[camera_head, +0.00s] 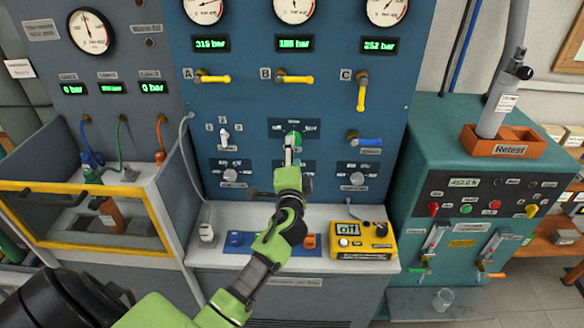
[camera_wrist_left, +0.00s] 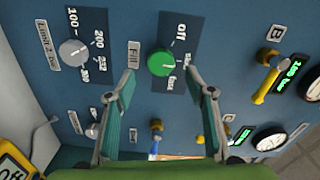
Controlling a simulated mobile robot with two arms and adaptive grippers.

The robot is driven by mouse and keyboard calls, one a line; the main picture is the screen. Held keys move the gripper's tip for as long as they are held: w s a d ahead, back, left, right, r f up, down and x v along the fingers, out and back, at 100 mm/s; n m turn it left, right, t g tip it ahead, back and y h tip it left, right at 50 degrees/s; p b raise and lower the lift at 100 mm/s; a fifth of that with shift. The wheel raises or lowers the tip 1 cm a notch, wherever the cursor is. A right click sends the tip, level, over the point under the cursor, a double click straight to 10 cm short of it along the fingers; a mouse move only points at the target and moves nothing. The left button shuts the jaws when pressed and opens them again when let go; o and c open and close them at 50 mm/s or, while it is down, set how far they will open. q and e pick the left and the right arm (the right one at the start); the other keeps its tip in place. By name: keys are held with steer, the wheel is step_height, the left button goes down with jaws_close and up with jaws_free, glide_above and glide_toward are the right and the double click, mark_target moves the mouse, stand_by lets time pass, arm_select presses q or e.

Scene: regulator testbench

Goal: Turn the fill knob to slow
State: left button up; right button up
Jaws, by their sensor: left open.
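The fill knob is a round green knob (camera_wrist_left: 160,62) on a dark scale plate (camera_wrist_left: 178,40) beside a "Fill" label (camera_wrist_left: 134,55). "Off" is readable on the plate; the smaller marks are too blurred to read surely, and I cannot tell the knob's pointer direction. In the head view the knob (camera_head: 293,138) is partly hidden by my left gripper (camera_head: 291,158), which reaches up to the blue panel. In the left wrist view the gripper (camera_wrist_left: 160,76) is open, with one fingertip on each side of the knob, and contact is not clear. My right gripper is not in view.
A white limit knob (camera_wrist_left: 73,52) is beside the fill plate. Yellow valve levers (camera_head: 295,79) and a blue lever (camera_head: 368,141) stick out from the panel. A yellow control box (camera_head: 362,255) stands on the ledge below. A teal machine (camera_head: 470,160) is at the right.

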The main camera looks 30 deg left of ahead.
arm_select(q)
steer(key=v, duration=0.7)
steer(key=shift+s+d, duration=0.1)
steer(key=shift+s, duration=0.05)
